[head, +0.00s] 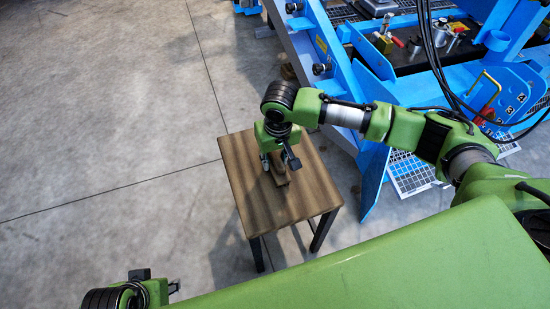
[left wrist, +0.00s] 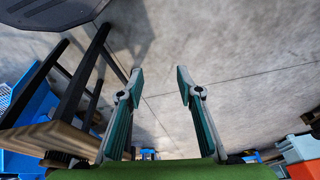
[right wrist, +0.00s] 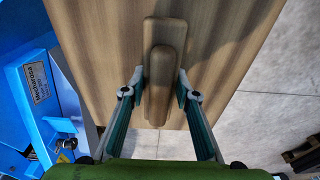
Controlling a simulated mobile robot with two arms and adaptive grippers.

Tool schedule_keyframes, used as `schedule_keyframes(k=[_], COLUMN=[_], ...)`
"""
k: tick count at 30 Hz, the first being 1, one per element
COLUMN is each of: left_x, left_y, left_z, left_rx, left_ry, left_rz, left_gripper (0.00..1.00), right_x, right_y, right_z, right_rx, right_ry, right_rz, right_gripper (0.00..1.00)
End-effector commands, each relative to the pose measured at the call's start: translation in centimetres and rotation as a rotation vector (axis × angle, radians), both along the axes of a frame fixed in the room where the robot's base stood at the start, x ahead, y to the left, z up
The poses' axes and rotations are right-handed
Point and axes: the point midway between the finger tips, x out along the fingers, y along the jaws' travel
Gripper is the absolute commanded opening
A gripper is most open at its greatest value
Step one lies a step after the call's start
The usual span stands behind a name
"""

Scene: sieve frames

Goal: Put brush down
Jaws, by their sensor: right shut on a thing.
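The brush (right wrist: 165,33) is a brown wooden piece with a wide body and a narrower raised handle. My right gripper (right wrist: 160,84) is shut on the handle, one finger on each side. In the head view the brush (head: 281,178) is at the small wooden table (head: 312,195), partly hidden by my right gripper (head: 275,162). It lies flat at or very close to the tabletop; I cannot tell whether it touches. My left gripper (left wrist: 160,82) is open and empty, pointing at the concrete floor; its hand shows at the bottom left of the head view.
The tabletop has bare room around the brush, with its edges close by. A blue machine frame (head: 340,70) with a slanted beam stands just behind and right of the table. Open concrete floor (head: 110,110) lies to the left.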

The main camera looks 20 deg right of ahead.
Motion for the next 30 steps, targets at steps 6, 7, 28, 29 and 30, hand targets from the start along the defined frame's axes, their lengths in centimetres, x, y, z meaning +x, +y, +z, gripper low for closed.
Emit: schedule_keyframes(k=[6,7,28,29,30], left_x=[0.1,0.1,0.6,0.6,0.5], left_y=[0.0,0.0,-0.3,-0.3,-0.3], left_z=[-0.2,-0.2,-6.1,-6.7,-7.5], left_rx=[0.000,0.000,0.000,0.001,0.001], left_ry=[0.000,0.000,0.037,0.041,0.045], left_rz=[0.000,0.000,-0.006,-0.006,-0.007], left_gripper=[0.33,0.33,0.33,0.33,0.33], right_x=[0.0,0.0,-0.6,-0.7,-0.8], right_y=[0.0,0.0,0.1,0.0,0.0], right_z=[0.0,0.0,6.5,7.0,7.7], right_rx=[0.001,0.001,0.003,0.002,0.002], right_ry=[0.000,0.000,-0.003,-0.002,-0.002], right_rz=[0.000,0.000,0.001,0.001,0.001], right_gripper=[0.45,0.45,0.45,0.45,0.45])
